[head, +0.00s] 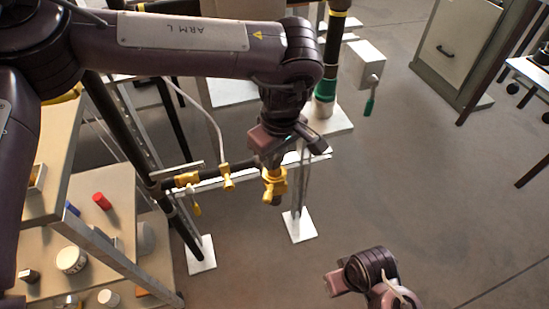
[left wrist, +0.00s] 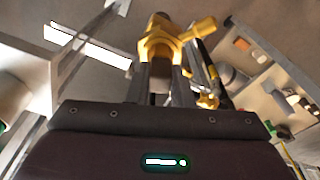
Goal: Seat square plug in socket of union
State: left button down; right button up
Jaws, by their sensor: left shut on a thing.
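A yellow brass fitting (head: 274,183), which looks like the union, is at the right end of a dark horizontal pipe. My left gripper (head: 272,165) reaches it from above, with its fingertips at the fitting. In the left wrist view, my left gripper's fingers (left wrist: 168,78) meet a yellow hexagonal part (left wrist: 160,47) with a side branch and a dark stub beyond it. The fingers are shut on this yellow fitting. I cannot make out the square plug apart from the union, nor any seam between them. My right gripper's fingertips do not show; only part of my right arm does.
The dark pipe (head: 208,176) carries more yellow valves (head: 228,178) left of the fitting. White-footed posts (head: 300,226) stand close by. A shelf with a red cylinder (head: 102,201) and a white jar (head: 71,260) is at left.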

pick_arm(q)
jog(key=shift+f, duration=0.5)
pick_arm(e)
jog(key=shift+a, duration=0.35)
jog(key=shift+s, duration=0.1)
pick_arm(q)
jog(key=shift+f, duration=0.1)
jog(key=c, duration=1.3)
grip_release()
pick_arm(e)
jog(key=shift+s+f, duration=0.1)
